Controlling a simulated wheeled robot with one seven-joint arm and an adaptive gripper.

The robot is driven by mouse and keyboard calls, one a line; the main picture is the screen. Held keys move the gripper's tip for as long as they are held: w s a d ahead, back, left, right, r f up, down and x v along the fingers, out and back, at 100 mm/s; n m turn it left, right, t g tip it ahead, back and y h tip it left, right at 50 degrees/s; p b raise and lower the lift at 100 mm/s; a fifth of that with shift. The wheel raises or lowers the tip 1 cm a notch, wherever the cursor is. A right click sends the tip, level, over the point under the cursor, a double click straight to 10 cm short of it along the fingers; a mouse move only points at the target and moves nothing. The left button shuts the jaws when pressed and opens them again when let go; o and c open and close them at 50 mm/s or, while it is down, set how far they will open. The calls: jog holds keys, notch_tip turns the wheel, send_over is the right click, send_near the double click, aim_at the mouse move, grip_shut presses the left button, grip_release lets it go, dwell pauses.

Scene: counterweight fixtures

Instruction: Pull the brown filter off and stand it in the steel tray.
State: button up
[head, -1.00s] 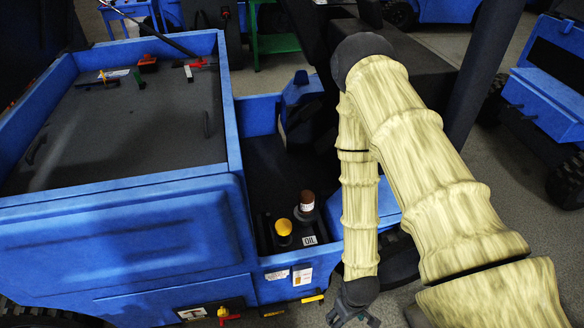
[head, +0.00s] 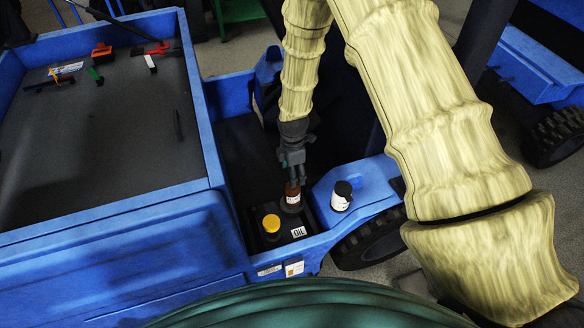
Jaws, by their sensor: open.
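The brown filter (head: 292,197) stands upright in the dark bay of the blue vehicle, with a white label on its side. The fingers hide part of the top. I cannot make out a steel tray in this view.
A white canister with a black cap (head: 341,197) stands on the blue fender right of the bay. The blue-walled cargo bed (head: 110,199) at left holds several small tools, including a red-handled one (head: 157,48). Its middle is clear. A blue wall separates bed and bay.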

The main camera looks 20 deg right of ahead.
aim_at(291, 196)
jog(key=shift+a+f+b, duration=0.2)
jog(key=shift+f+b, duration=0.35)
jog(key=shift+f, duration=0.3)
jog(key=shift+f+b, duration=2.2)
jog(key=shift+f, duration=1.95)
jog(key=c, duration=1.2)
